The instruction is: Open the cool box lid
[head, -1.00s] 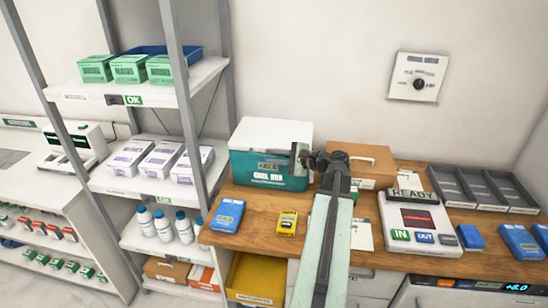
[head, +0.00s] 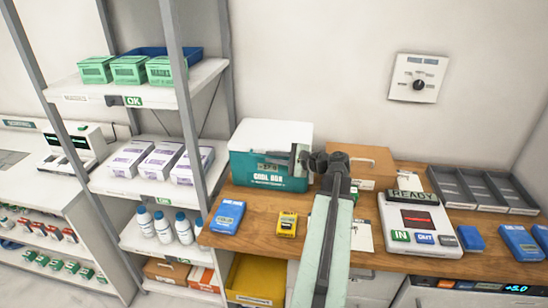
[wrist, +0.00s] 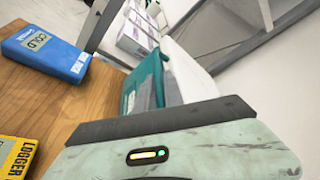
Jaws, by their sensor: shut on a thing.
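The cool box (head: 248,170) is teal, with a white lid (head: 268,133) lying flat on top. It stands on the wooden counter at the back left, by the shelf rack. My gripper (head: 298,157) is at the upper right of the box's front, by the lid's front edge. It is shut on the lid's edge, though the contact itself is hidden. In the wrist view, the teal box side (wrist: 143,85) and the white lid (wrist: 188,75) show just beyond my gripper's dark edge. The fingertips are not clear there.
A blue COLD pack (head: 228,216) and a yellow logger (head: 287,224) lie in front of the box on the counter (head: 255,228). A brown carton (head: 372,160) stands right of it. A shelf post (head: 185,110) rises close on the left.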

